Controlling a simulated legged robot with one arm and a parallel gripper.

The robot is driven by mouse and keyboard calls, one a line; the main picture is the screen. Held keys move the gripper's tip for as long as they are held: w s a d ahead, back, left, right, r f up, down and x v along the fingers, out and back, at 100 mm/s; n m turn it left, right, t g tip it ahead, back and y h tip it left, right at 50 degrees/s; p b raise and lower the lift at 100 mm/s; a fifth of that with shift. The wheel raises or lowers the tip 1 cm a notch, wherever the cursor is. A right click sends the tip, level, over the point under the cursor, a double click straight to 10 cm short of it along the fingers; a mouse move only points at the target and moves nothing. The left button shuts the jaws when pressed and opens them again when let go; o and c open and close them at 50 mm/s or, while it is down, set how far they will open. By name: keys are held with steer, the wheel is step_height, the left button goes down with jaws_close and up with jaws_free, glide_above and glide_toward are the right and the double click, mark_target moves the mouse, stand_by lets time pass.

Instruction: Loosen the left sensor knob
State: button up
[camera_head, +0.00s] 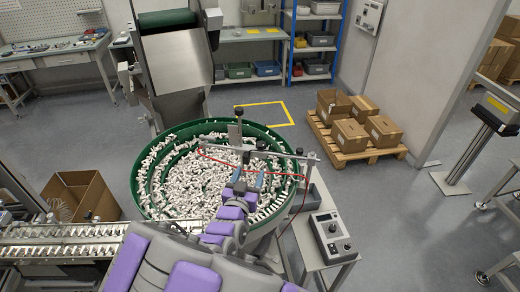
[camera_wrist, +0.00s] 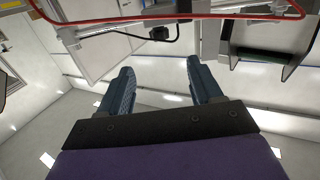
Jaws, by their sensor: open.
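A metal sensor rail (camera_head: 258,154) spans the green bowl feeder (camera_head: 150,208), with small dark knobs and clamps on it. A dark knob (camera_head: 261,145) shows near its middle and another dark one (camera_head: 299,151) near its right end. I cannot tell for sure which is the left sensor knob. My gripper (camera_head: 249,180) is open and empty, just on the near side of the rail. In the wrist view my gripper (camera_wrist: 160,82) has both blue fingers apart with nothing between them; a black sensor part (camera_wrist: 159,33) with a cable lies beyond the fingertips, apart from them.
A red hose (camera_head: 290,176) loops around the rail and could be in the way. White parts fill the bowl. A control box (camera_head: 331,236) stands at right, a linear track (camera_head: 60,235) at left, and cartons on a pallet (camera_head: 345,157) behind.

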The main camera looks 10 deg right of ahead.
mark_target(260, 148)
steer(key=b+x, duration=0.2)
steer(key=x, duration=1.3)
steer(key=shift+w+d+r, duration=0.1)
steer(key=shift+w, duration=0.25)
steer(key=shift+c, duration=0.5)
steer(key=c, duration=0.9)
steer(key=shift+o, duration=0.2)
